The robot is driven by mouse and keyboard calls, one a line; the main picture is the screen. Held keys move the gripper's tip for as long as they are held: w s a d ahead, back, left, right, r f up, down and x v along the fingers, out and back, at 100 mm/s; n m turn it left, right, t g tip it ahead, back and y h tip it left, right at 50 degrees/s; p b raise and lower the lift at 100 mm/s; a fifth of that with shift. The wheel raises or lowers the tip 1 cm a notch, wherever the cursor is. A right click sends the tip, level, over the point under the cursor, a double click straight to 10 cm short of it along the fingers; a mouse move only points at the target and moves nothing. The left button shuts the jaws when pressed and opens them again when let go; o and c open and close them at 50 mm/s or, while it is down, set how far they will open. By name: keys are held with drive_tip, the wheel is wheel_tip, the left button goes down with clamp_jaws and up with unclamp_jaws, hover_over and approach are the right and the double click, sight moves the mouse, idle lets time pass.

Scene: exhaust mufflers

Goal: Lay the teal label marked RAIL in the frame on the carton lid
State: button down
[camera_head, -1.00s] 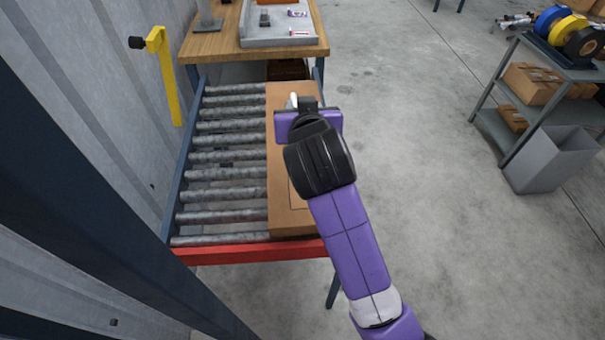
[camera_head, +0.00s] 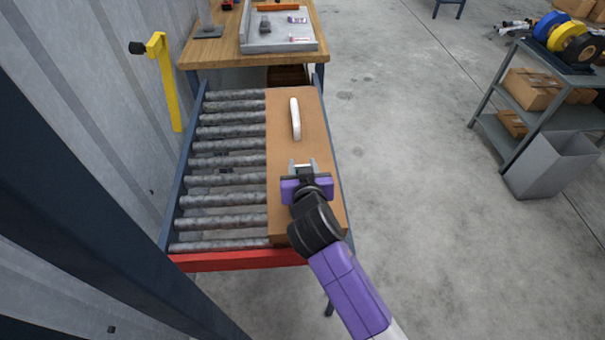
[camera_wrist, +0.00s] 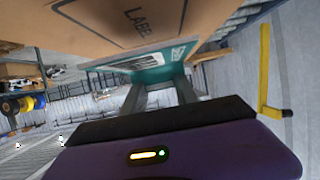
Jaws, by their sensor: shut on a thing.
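My gripper (camera_head: 302,166) is over the near half of the brown carton (camera_head: 285,150). In the wrist view its fingers (camera_wrist: 160,84) are shut on a teal label (camera_wrist: 149,63) with a white printed patch; its lettering is too small to read surely. The label is close to the carton lid (camera_wrist: 205,12); I cannot tell whether they touch. The printed frame (camera_wrist: 128,20), with the word LABEL in it, shows on the lid beside the label. In the head view my gripper and arm hide the frame.
A white handle (camera_head: 295,119) stands on the far half of the lid. The carton sits on a roller conveyor (camera_head: 222,173) with a red front bar (camera_head: 235,260). A yellow post (camera_head: 165,85) stands left. A grey tray (camera_head: 285,42) lies on the far bench.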

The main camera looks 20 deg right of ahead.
drive_tip(key=shift+f, duration=1.55)
drive_tip(key=c, duration=0.9)
unclamp_jaws()
drive_tip(key=shift+f, duration=0.1)
drive_tip(key=shift+c, duration=0.2)
drive_tip(key=shift+r, duration=0.2)
drive_tip(key=v, duration=1.2)
drive_tip(key=shift+f+b, duration=0.1)
drive_tip(key=shift+b, duration=0.3)
drive_tip(key=shift+s+f, duration=0.1)
